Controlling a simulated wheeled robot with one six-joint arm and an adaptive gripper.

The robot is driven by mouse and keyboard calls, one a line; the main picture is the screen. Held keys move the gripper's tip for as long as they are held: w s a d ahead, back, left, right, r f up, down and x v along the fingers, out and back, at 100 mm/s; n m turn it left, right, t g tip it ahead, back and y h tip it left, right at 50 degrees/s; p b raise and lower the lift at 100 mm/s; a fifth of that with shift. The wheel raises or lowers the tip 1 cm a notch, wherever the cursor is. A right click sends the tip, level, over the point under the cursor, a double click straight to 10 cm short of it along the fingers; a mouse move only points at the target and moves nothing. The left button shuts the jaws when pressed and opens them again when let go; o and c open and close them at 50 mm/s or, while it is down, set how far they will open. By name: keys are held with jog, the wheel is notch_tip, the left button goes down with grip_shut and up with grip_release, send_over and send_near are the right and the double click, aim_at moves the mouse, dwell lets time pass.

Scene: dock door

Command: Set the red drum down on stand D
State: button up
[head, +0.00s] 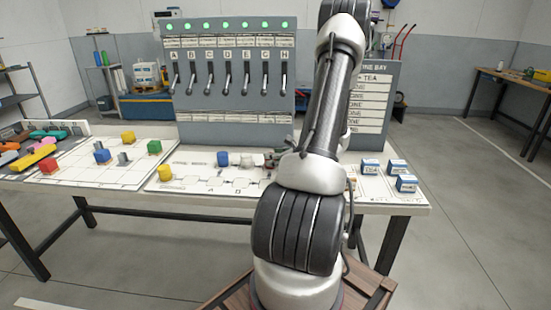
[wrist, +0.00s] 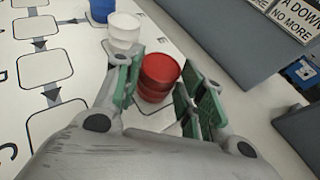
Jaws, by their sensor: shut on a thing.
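The red drum (wrist: 161,72) is between the green-padded fingers of my gripper (wrist: 158,84) in the wrist view, and the gripper is shut on it. I cannot tell whether its base touches the white board (wrist: 60,130). In the head view my gripper (head: 272,158) is low over the board, partly behind my arm, and the drum cannot be made out. The board has several square outlines joined by arrows, with letters beside them. Part of a letter like D shows at the left edge of the wrist view. Which square is stand D is unclear.
A white drum (wrist: 124,30) stands close beside my left finger, with a blue drum (wrist: 101,9) beyond it. A yellow drum (head: 165,172) stands at the board's left. The grey lever panel (head: 235,105) rises behind. Blue-and-white boxes (head: 406,184) sit at the right.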

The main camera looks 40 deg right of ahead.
jog(key=shift+f, duration=0.1)
jog(key=o, duration=1.1)
